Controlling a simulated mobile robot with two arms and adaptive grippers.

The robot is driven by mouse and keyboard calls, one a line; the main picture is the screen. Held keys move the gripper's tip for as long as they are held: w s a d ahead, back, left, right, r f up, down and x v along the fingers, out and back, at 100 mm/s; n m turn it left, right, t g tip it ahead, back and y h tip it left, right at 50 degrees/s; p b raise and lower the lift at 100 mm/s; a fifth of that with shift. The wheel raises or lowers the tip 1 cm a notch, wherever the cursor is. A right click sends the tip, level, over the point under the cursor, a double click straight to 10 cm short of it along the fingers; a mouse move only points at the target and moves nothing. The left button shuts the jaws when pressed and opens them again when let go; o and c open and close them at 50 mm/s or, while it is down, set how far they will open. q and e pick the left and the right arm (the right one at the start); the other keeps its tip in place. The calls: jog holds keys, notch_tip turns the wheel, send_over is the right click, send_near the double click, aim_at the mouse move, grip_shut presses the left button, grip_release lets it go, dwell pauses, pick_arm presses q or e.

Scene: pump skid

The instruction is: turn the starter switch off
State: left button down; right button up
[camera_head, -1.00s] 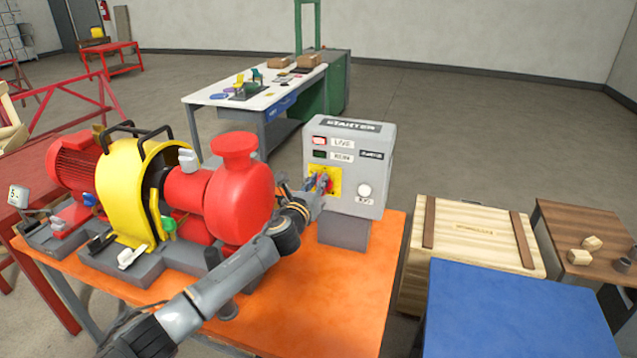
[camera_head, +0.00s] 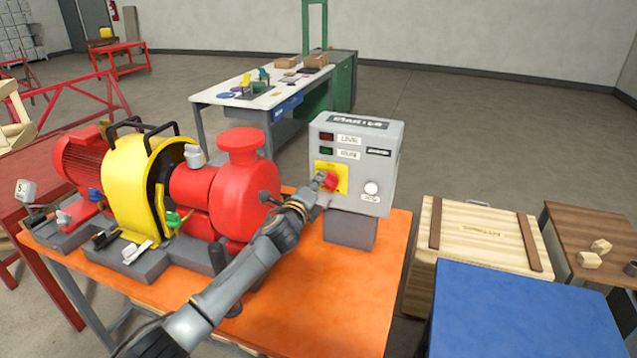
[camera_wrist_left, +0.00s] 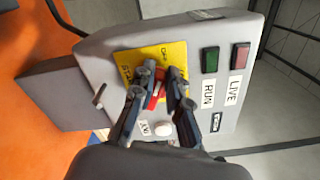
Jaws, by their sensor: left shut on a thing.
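The grey starter box (camera_head: 352,135) stands on a grey block at the back right of the orange bench. Its red switch handle (camera_head: 329,181) sits on a yellow plate (camera_head: 340,170), low on the box's left side. My left gripper (camera_head: 318,187) reaches it from the front left. In the left wrist view my left gripper (camera_wrist_left: 159,95) is shut on the red handle (camera_wrist_left: 154,93), with a finger on each side. The fingers partly hide the handle and plate lettering. The LIVE lamp (camera_head: 327,137) and RUN lamp (camera_head: 326,153) look dark. My right gripper is not in view.
A red pump (camera_head: 246,190) with a yellow guard (camera_head: 127,180) stands left of the box, close to my left arm. A white button (camera_head: 371,188) is right of the switch. A wooden crate (camera_head: 478,240) and blue-topped table (camera_head: 520,310) stand right of the bench.

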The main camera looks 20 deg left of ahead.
pick_arm(q)
jog(key=n, duration=0.2)
jog(key=f+n+b, duration=0.1)
jog(key=n, duration=0.2)
jog(key=shift+a+f, duration=0.1)
jog(key=shift+f, duration=0.05)
dwell(0.5)
jog(key=c, duration=1.3)
grip_release()
jog(key=shift+s, duration=0.1)
jog(key=s, duration=1.2)
jog(key=shift+a, duration=0.25)
